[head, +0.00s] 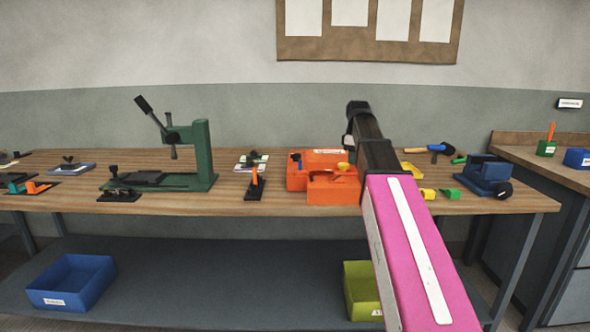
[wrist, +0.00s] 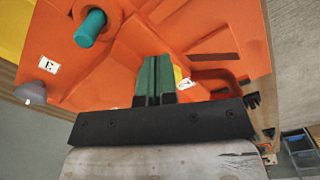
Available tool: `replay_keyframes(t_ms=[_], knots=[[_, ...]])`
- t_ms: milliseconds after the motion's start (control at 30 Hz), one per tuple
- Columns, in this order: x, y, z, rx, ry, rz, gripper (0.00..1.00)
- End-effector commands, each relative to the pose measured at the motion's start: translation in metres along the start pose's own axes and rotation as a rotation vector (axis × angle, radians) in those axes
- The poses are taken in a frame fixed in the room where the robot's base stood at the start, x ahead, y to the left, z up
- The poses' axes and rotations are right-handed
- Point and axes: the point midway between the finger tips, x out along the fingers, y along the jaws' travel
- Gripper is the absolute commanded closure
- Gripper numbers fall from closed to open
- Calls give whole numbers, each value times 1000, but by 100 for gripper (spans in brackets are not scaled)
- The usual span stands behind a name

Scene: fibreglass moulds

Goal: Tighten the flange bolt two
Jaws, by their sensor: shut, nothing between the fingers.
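An orange mould (head: 320,158) stands on the bench in the head view, with a smaller orange part in front and small coloured knobs on it. The orange surface (wrist: 110,75) fills much of the wrist view. A teal bolt-like cylinder (wrist: 90,28) sticks out of it at upper left, near a white tag marked E (wrist: 49,66). Which bolt is number two I cannot tell. My gripper (wrist: 154,60) has its green fingers shut together, empty, in front of the orange surface, right of and below the teal cylinder. The fingers are not distinguishable in the head view.
A green lever press (head: 200,155) stands left of the mould. A blue vise-like block (head: 488,172) and small yellow and green pieces lie to the right. A blue bin (head: 72,280) and a lime bin (head: 360,290) sit on the lower shelf. Bench (head: 240,200) front is mostly clear.

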Motion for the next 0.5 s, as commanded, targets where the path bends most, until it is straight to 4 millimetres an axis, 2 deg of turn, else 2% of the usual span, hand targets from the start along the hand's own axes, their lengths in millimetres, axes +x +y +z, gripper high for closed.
replay_keyframes(t_ms=[33, 500], knots=[[5, -3, 9, 11, -24, -6, 100], [-47, 1, 4, 8, -18, -2, 100]])
